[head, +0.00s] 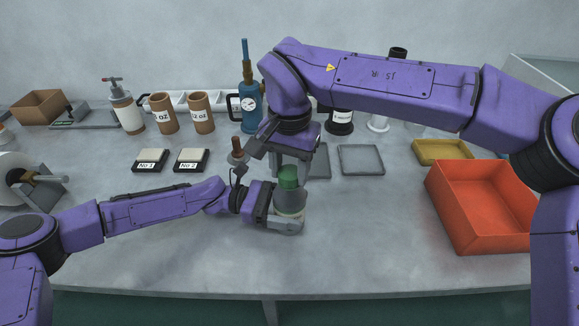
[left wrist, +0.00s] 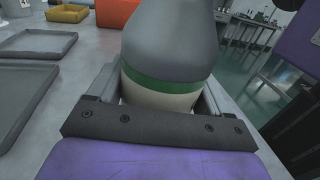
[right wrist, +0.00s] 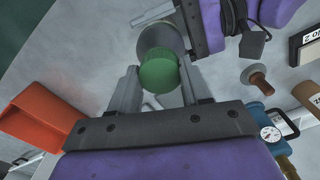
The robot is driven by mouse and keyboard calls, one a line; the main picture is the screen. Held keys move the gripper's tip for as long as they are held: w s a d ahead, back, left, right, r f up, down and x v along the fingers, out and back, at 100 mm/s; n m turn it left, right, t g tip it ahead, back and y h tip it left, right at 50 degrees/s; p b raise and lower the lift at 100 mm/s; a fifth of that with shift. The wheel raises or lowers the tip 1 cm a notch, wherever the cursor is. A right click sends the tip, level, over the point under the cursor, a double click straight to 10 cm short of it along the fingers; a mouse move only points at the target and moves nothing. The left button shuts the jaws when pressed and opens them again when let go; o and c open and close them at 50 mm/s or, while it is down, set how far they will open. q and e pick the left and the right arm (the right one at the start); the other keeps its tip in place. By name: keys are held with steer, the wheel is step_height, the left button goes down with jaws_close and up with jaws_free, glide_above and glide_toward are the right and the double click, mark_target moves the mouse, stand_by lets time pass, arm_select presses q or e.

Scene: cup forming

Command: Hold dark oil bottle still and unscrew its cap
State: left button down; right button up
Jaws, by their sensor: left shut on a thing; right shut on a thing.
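The dark oil bottle (head: 290,203) stands upright near the front middle of the table. It is grey, with a green band and a pale lower part in the left wrist view (left wrist: 168,50). Its green cap (head: 289,178) is at the top and also shows in the right wrist view (right wrist: 159,73). My left gripper (head: 288,224) is shut on the bottle's lower body from the left. My right gripper (head: 291,168) points down from above, shut on the cap with a finger on either side. I cannot tell whether the cap is loose on the neck.
A red-orange bin (head: 480,205) stands at the right, with a yellow tray (head: 443,151) behind it. A grey tray (head: 361,160) lies behind the bottle. Two labelled blocks (head: 191,160) and a blue gauge device (head: 250,112) stand behind my left arm. The front table strip is clear.

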mark_target(290, 172)
arm_select(q)
steer(key=shift+f, duration=0.15)
arm_select(e)
steer(key=shift+r, duration=0.1)
steer(key=shift+r, duration=0.95)
step_height(290, 172, up, 4)
steer(key=shift+r, duration=0.1)
arm_select(q)
steer(key=shift+c, duration=0.8)
jaws_free()
steer(key=shift+o, duration=0.8)
